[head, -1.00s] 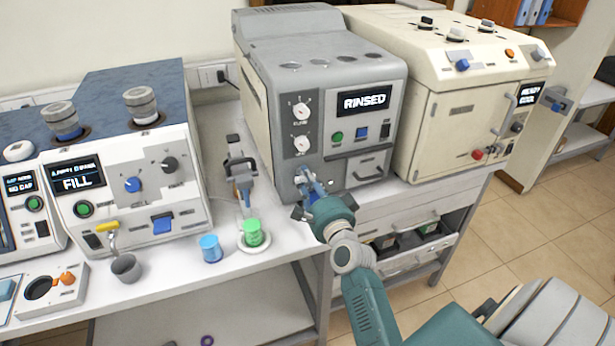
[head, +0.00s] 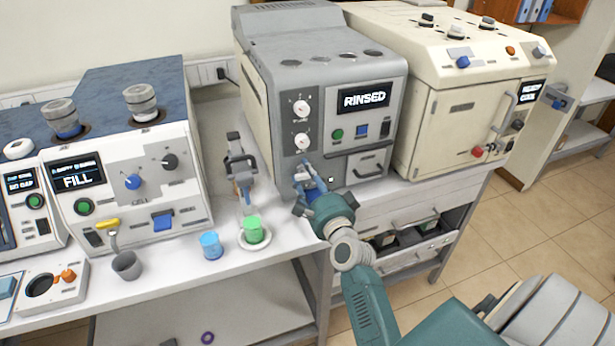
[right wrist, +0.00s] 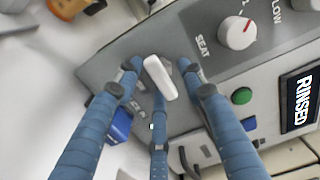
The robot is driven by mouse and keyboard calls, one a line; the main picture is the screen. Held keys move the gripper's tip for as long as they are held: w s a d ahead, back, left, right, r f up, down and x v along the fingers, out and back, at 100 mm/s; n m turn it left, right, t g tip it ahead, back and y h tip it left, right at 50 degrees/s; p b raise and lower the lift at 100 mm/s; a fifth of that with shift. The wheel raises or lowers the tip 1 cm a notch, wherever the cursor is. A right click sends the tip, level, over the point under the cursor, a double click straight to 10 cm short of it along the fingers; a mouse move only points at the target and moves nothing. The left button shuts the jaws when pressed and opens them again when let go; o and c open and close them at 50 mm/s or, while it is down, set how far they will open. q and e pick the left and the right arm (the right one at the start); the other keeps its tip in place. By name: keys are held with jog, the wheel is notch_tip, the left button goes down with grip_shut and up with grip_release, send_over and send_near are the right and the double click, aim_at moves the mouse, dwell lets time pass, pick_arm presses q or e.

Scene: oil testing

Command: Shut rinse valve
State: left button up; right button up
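The grey machine (head: 318,92) shows RINSED on its display. A white lever handle (right wrist: 160,78) stands out from the lower part of its front panel in the right wrist view; I take it as the rinse valve. Lettering beside it is partly hidden by a finger. My right gripper (head: 312,180) is at the panel's lower left corner. In the right wrist view its blue fingers (right wrist: 160,82) stand spread around the white handle, with visible gaps at its sides. In the head view the gripper hides the handle. My left gripper is not in view.
A blue cup (head: 211,245) and a green cup (head: 253,229) on a white dish stand left of my right gripper. A grey clamp-like fixture (head: 240,160) rises behind them. The FILL machine (head: 125,185) is at left, a cream cabinet (head: 455,110) at right.

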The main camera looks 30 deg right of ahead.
jog(key=shift+s+a, duration=0.1)
jog(key=shift+s, duration=0.25)
jog(key=v, duration=1.1)
jog(key=shift+s, duration=0.15)
